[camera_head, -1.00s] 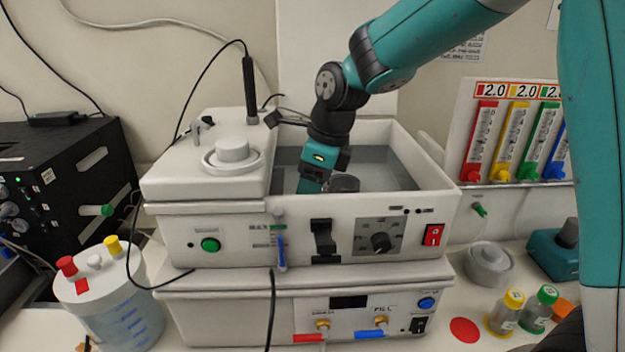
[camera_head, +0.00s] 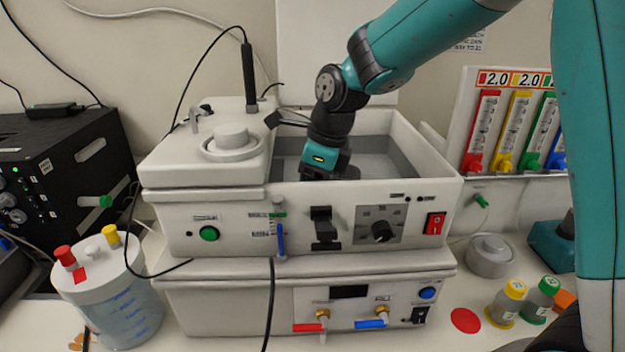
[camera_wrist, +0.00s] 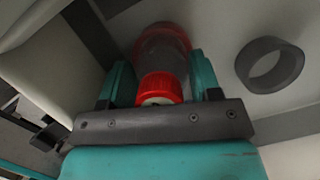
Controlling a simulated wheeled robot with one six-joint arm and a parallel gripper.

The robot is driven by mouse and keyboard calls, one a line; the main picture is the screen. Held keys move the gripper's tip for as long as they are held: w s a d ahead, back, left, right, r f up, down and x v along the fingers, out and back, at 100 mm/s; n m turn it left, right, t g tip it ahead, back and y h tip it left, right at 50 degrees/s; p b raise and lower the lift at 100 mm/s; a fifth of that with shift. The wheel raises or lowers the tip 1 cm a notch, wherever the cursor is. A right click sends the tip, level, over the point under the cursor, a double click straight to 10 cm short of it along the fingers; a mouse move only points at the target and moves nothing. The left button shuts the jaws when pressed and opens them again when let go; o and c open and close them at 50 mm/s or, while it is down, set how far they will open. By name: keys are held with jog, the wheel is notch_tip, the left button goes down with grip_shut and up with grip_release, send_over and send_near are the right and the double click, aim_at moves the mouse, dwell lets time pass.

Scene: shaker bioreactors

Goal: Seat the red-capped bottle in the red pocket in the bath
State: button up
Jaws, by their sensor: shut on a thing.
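The red-capped bottle (camera_wrist: 164,62) is clear and held between the two teal fingers of my gripper (camera_wrist: 160,76) in the wrist view. Its red cap (camera_wrist: 159,88) is nearest the camera. The red pocket (camera_wrist: 176,31) shows as a red ring around the bottle's far end; I cannot tell how deep the bottle sits in it. In the head view my gripper (camera_head: 322,172) reaches down inside the open bath (camera_head: 420,160), behind its front wall. Its fingertips and the bottle are hidden there.
A grey ring pocket (camera_wrist: 270,65) lies to the right of the bottle on the bath floor. The bath walls surround my gripper. The lidded left part (camera_head: 195,160) carries a probe (camera_head: 249,85). Yellow-capped (camera_head: 507,303) and green-capped (camera_head: 541,300) bottles stand outside, at right.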

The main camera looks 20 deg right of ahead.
jog(key=shift+f, duration=0.45)
jog(key=o, duration=1.1)
jog(key=v, duration=1.7)
jog(key=shift+r+b, duration=0.2)
jog(key=shift+b, duration=0.15)
